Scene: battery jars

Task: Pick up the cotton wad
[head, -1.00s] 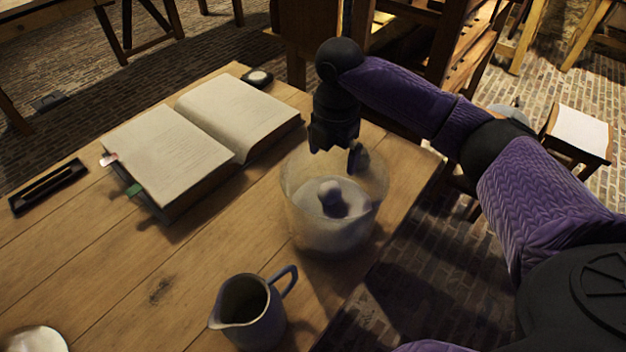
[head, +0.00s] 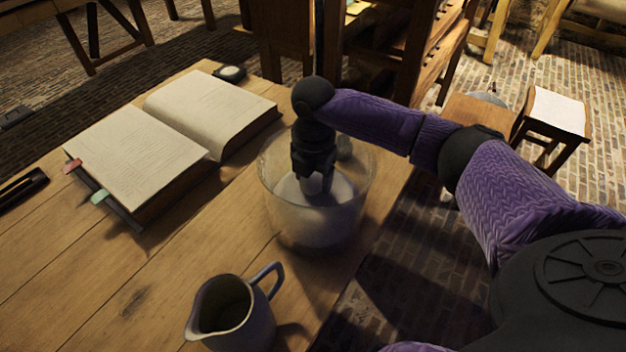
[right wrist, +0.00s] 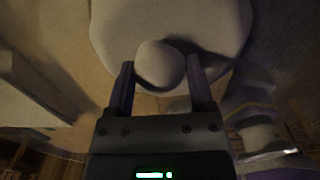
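A wide clear glass jar (head: 292,226) stands near the right edge of the wooden table, with pale material in its bottom. My right gripper (head: 314,187) reaches down inside the jar from above in the head view. The cotton wad (right wrist: 160,65) shows in the right wrist view as a pale round lump on a larger pale mass. The fingers of my right gripper (right wrist: 160,88) are apart, one on each side of the wad, with a gap visible at the right finger. In the head view the gripper mostly hides the wad. My left gripper is not in view.
A grey jug (head: 238,315) stands in front of the jar. An open book (head: 135,150) lies to the left, with a small dark round object (head: 230,73) behind it. The table (head: 95,285) is clear at front left. A stool (head: 558,110) stands on the floor at right.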

